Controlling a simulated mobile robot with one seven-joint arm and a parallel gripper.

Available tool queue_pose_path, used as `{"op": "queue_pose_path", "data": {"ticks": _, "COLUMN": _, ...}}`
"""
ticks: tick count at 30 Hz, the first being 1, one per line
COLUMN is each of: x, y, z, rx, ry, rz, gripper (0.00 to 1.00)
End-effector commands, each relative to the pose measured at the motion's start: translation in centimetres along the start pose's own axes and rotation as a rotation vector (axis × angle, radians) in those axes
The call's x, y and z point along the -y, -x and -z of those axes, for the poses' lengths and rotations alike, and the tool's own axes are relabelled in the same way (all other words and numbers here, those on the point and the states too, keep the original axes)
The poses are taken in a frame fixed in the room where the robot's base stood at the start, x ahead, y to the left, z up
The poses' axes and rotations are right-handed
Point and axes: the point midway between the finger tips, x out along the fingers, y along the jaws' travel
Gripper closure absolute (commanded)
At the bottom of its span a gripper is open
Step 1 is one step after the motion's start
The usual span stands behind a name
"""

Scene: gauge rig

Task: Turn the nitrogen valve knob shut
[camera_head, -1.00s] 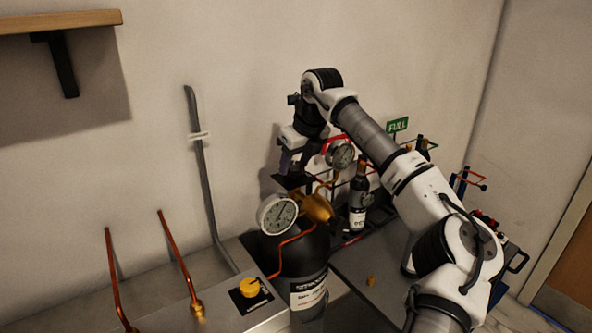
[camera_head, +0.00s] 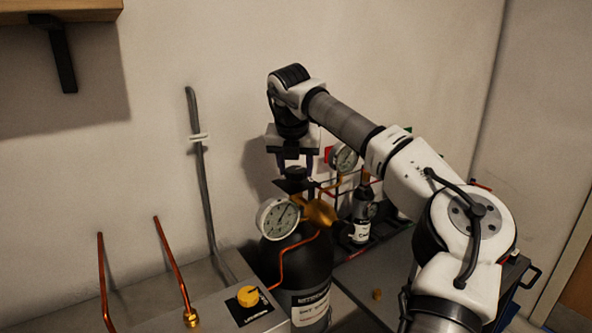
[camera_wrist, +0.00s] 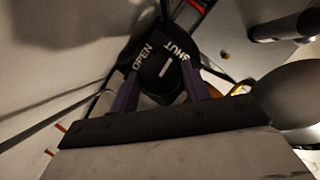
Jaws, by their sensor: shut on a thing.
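The nitrogen valve knob (camera_wrist: 158,75) is dark, with a white line on top, on a black plate (camera_wrist: 143,42) marked OPEN at left and SHUT at right. In the wrist view the line points between the two words, leaning toward SHUT. My gripper (camera_wrist: 160,88) is shut on the knob, one purple finger on each side. In the head view my gripper (camera_head: 295,172) points down at the black plate above the brass valve body (camera_head: 320,210) and black cylinder (camera_head: 305,258). The knob is hidden there by the fingers.
A round gauge (camera_head: 278,217) stands left of the valve body. Another gauge (camera_head: 343,157) is close right of my gripper. A yellow knob (camera_head: 248,295) on a bench and copper pipes (camera_head: 172,262) are at the left. A dark labelled bottle (camera_head: 362,212) stands behind.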

Motion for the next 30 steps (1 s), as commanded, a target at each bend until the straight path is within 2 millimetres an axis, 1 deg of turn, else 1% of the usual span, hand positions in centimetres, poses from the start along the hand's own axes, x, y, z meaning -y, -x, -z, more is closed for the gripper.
{"op": "queue_pose_path", "data": {"ticks": 9, "x": -0.09, "y": 0.15, "z": -0.13, "rx": 0.005, "ry": -0.066, "rz": 0.026, "gripper": 0.76}}
{"op": "queue_pose_path", "data": {"ticks": 21, "x": -0.06, "y": 0.17, "z": -0.14, "rx": 0.005, "ry": -0.071, "rz": 0.028, "gripper": 0.76}}
{"op": "queue_pose_path", "data": {"ticks": 22, "x": -0.06, "y": 0.17, "z": -0.14, "rx": 0.005, "ry": -0.071, "rz": 0.027, "gripper": 0.51}}
{"op": "queue_pose_path", "data": {"ticks": 26, "x": -0.06, "y": 0.12, "z": -0.11, "rx": 0.003, "ry": -0.070, "rz": 0.028, "gripper": 0.34}}
{"op": "queue_pose_path", "data": {"ticks": 27, "x": -0.06, "y": 0.11, "z": -0.10, "rx": 0.003, "ry": -0.070, "rz": 0.028, "gripper": 0.31}}
{"op": "queue_pose_path", "data": {"ticks": 30, "x": -0.05, "y": 0.07, "z": -0.07, "rx": 0.002, "ry": -0.069, "rz": 0.028, "gripper": 0.31}}
